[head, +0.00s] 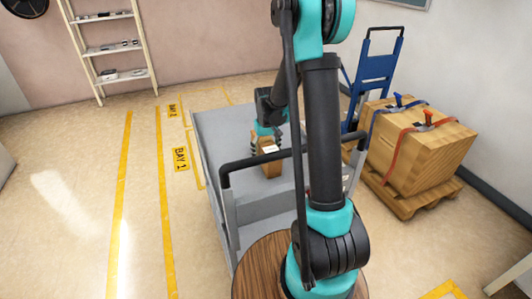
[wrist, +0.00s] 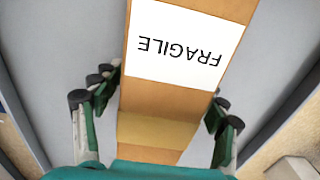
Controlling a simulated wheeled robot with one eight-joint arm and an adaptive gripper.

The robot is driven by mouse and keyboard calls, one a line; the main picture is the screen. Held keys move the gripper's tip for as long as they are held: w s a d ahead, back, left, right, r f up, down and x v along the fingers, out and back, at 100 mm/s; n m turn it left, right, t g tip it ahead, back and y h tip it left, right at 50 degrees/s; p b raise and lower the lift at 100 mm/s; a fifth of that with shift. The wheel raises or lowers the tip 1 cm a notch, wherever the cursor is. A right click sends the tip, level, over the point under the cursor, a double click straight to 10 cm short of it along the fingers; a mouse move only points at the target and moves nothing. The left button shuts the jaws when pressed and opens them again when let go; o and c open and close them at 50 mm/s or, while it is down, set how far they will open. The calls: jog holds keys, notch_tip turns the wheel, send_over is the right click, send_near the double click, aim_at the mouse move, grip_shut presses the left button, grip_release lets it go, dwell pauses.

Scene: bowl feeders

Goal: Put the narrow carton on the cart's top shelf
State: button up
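The narrow carton (wrist: 168,98) is brown with a white FRAGILE label. In the head view it is small, at the cart (head: 219,127), over the grey top shelf. My gripper (wrist: 167,78) has a finger on each side of the carton, and both fingertips meet its side edges, so it looks shut on it. In the head view my gripper (head: 266,139) is at the carton, partly behind my arm. Whether the carton's underside rests on the shelf is hidden.
The cart's dark handle (head: 262,159) crosses in front of the shelf. Bare shelf lies left of the carton. A strapped crate (head: 415,155) on a pallet and a blue hand truck (head: 375,68) stand right. A ladder shelf (head: 108,45) stands back left. Floor lines mark bays at left.

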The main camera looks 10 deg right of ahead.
notch_tip(320, 180, up, 12)
jog(key=shift+r, duration=0.15)
dwell(0.7)
dwell(1.3)
